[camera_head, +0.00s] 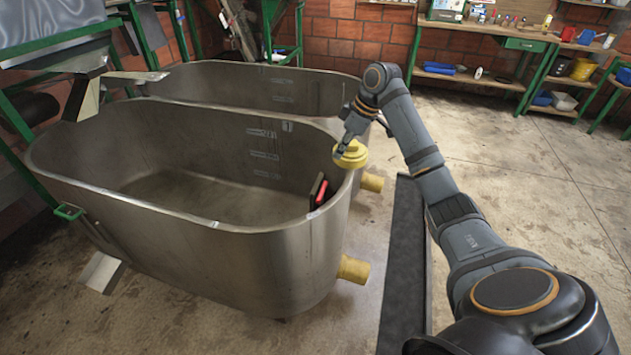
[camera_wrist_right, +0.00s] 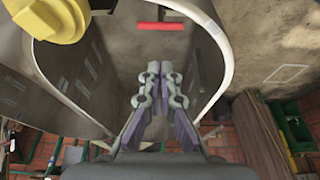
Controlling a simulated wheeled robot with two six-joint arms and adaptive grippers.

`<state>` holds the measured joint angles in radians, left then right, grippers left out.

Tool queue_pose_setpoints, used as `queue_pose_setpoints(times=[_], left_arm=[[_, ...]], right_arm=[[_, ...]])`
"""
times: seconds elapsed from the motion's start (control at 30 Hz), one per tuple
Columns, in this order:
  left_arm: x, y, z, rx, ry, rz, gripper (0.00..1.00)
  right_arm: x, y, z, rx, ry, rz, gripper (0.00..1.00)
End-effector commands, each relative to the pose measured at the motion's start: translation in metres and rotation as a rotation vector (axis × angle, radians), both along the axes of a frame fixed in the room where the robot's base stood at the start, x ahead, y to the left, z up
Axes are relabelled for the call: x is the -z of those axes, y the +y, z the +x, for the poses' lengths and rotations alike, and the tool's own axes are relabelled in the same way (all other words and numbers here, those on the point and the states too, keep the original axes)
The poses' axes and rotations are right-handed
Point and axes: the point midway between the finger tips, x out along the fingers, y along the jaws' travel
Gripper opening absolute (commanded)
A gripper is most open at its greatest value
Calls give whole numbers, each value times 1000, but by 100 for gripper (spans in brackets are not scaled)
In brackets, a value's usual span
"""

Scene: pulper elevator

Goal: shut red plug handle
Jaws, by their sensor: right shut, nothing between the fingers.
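The red plug handle (camera_head: 321,192) is a short red bar beside a dark plate inside the near metal tank (camera_head: 190,215), at its right end. It also shows in the right wrist view as a red bar (camera_wrist_right: 160,26) near the top middle. My right gripper (camera_head: 341,152) is over the right end of the tank, above the handle and apart from it. In the right wrist view its fingers (camera_wrist_right: 160,70) are together and empty, with a gap to the red bar. My left gripper is in neither view.
A yellow round cap (camera_head: 352,155) sits close to my right gripper; it also shows in the wrist view (camera_wrist_right: 55,20). A yellow pipe stub (camera_head: 353,269) sticks out of the near tank. A second tank (camera_head: 290,88) stands behind.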

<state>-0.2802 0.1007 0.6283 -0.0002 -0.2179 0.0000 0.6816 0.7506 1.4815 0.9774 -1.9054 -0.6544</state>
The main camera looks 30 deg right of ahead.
Motion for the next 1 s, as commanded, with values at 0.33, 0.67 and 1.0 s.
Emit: queue_pose_setpoints(times=[0.33, 0.67, 1.0], left_arm=[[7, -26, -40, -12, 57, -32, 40], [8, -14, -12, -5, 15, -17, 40], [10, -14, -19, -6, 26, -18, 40]], right_arm=[[36, 10, 9, -2, 4, 4, 0], [102, 25, 28, 0, 2, 2, 0], [133, 28, 32, 0, 1, 1, 0]])
